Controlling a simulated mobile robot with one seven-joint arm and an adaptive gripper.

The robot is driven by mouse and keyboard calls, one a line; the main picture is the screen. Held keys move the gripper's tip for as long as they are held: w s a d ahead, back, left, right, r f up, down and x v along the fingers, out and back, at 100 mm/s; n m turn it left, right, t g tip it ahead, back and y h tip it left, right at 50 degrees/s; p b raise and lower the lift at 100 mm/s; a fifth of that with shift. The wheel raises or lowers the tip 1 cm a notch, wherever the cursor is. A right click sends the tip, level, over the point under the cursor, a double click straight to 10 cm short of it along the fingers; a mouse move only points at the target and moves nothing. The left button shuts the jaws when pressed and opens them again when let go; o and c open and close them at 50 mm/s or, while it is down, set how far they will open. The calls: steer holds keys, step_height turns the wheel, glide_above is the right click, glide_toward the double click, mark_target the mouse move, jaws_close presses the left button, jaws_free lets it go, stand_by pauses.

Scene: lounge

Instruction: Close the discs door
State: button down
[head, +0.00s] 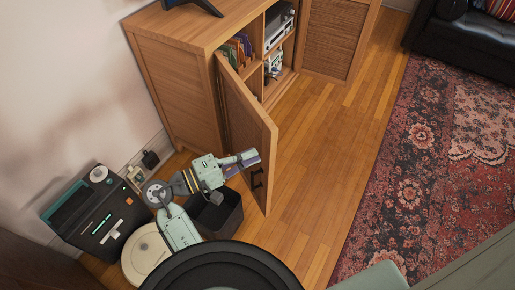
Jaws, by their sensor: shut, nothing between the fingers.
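A wooden cabinet (172,80) stands against the wall with its shelves showing. Its near door, which I take to be the discs door (254,135), stands open and juts out toward me. A dark handle (257,178) is low on the door near its free edge. Several coloured disc cases (236,50) stand on the shelf behind this door. My gripper (253,157) is shut and empty, on the left side of the door and close to its face. I cannot tell whether it touches the door.
The far cabinet door (335,35) is also open. A dark open bin (217,214) stands below my arm, and a dark device (100,215) is at the left wall. Bare wooden floor (310,150) lies right of the door, then a red rug (420,150) and a black sofa (470,40).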

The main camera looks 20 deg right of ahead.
steer(key=shift+w+d, duration=0.15)
steer(key=shift+d, duration=1.3)
